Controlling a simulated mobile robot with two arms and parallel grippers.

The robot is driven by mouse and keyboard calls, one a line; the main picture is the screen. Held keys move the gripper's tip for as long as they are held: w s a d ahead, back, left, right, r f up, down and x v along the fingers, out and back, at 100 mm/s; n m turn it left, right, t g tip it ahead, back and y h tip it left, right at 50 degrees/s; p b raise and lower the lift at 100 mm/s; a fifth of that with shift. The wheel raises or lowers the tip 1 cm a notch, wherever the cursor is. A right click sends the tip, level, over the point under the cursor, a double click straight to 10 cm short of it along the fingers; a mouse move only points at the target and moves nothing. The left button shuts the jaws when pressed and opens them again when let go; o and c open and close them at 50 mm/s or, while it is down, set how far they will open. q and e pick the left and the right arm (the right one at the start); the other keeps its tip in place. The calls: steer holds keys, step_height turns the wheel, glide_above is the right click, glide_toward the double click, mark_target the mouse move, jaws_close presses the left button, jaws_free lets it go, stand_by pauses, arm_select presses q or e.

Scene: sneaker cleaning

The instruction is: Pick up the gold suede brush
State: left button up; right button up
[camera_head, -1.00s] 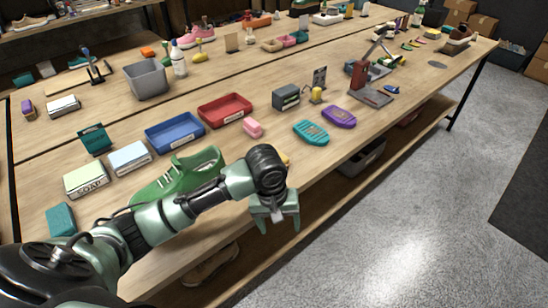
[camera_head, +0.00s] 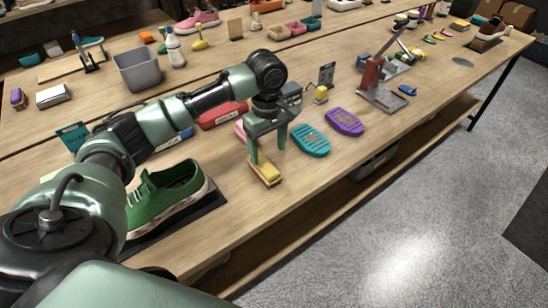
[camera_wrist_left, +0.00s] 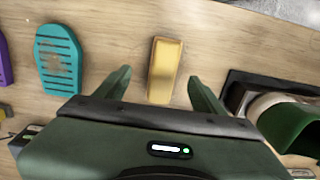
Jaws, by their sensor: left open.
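The gold suede brush (camera_head: 265,171) lies on the wooden table near its front edge, to the right of the green sneaker. It also shows in the left wrist view (camera_wrist_left: 165,70), upright in the picture between the two fingers. My left gripper (camera_head: 268,155) is open and empty above the brush, with its fingers pointing down. In the left wrist view the fingers (camera_wrist_left: 160,88) stand apart on either side of the brush, not touching it. My right gripper is not in view.
The green sneaker (camera_head: 160,197) stands on a dark mat close by on the left. A teal sole-shaped piece (camera_head: 310,140) and a purple one (camera_head: 345,122) lie to the right. Red tray (camera_head: 222,112) and grey bin (camera_head: 138,70) are behind. The table front beside the brush is clear.

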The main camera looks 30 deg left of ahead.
mark_target(263, 163)
arm_select(q)
steer(key=shift+w+f, duration=0.1)
steer(key=shift+f, duration=0.3)
steer(key=f, duration=0.1)
steer(key=a+f, duration=0.1)
steer(key=f+p, duration=0.1)
steer(key=shift+s+a+f, duration=0.2)
steer(key=shift+s+a, duration=0.05)
steer(key=shift+s, duration=0.1)
steer(key=f, duration=0.3)
steer(key=shift+w+a+f, duration=0.15)
steer(key=shift+w+a, duration=0.05)
steer(key=shift+w, duration=0.05)
steer(key=c, duration=1.5)
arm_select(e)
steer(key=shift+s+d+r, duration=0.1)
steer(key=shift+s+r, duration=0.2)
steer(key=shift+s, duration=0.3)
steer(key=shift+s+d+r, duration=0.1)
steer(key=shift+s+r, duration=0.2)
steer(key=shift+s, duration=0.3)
arm_select(q)
step_height(263, 163, up, 20)
steer(key=shift+b, duration=0.3)
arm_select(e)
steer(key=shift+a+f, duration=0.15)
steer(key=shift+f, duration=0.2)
